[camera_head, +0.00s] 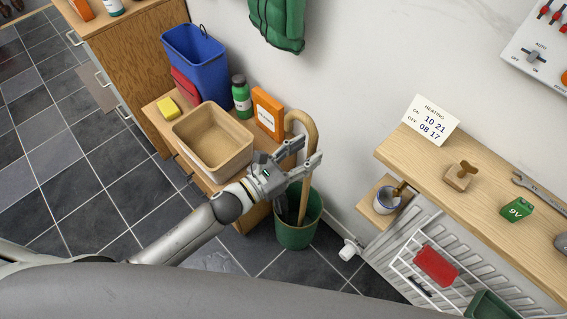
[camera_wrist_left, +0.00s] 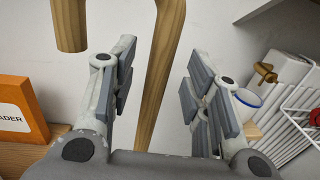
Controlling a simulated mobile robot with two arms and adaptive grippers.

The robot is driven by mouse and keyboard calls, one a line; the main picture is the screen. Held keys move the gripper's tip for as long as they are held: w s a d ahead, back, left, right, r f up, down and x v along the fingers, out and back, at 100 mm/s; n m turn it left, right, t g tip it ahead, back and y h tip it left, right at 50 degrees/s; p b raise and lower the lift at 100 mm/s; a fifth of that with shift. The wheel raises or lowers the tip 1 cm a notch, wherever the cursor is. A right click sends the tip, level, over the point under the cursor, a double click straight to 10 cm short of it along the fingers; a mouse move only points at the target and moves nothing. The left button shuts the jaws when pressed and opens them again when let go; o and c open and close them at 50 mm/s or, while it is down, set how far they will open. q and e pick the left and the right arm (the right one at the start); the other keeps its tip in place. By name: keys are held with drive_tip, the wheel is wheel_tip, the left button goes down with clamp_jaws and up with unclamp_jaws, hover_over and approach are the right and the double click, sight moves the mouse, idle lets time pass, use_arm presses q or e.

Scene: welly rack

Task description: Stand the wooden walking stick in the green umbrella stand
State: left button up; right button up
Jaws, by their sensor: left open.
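The wooden walking stick (camera_head: 305,200) stands nearly upright, its lower end inside the green umbrella stand (camera_head: 296,237) and its crook at the top. My left gripper (camera_head: 306,152) is open at the upper shaft, below the crook. In the left wrist view the stick's shaft (camera_wrist_left: 163,75) shows between the two spread fingers (camera_wrist_left: 160,85), with a gap on each side. The tip of the crook shows at that view's upper left. The stick's foot is hidden inside the stand. My right gripper is not in view.
A low wooden unit left of the stand carries a beige basin (camera_head: 212,165), a blue bin (camera_head: 197,62), a green bottle (camera_head: 241,95) and an orange box (camera_head: 267,112). At right are a wooden shelf (camera_head: 410,150), a radiator and a small ledge with a mug (camera_head: 387,200).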

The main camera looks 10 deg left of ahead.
use_arm(q)
drive_tip(key=v, duration=0.9)
drive_tip(key=shift+s+a, duration=0.25)
drive_tip(key=shift+r, duration=0.1)
idle(0.6)
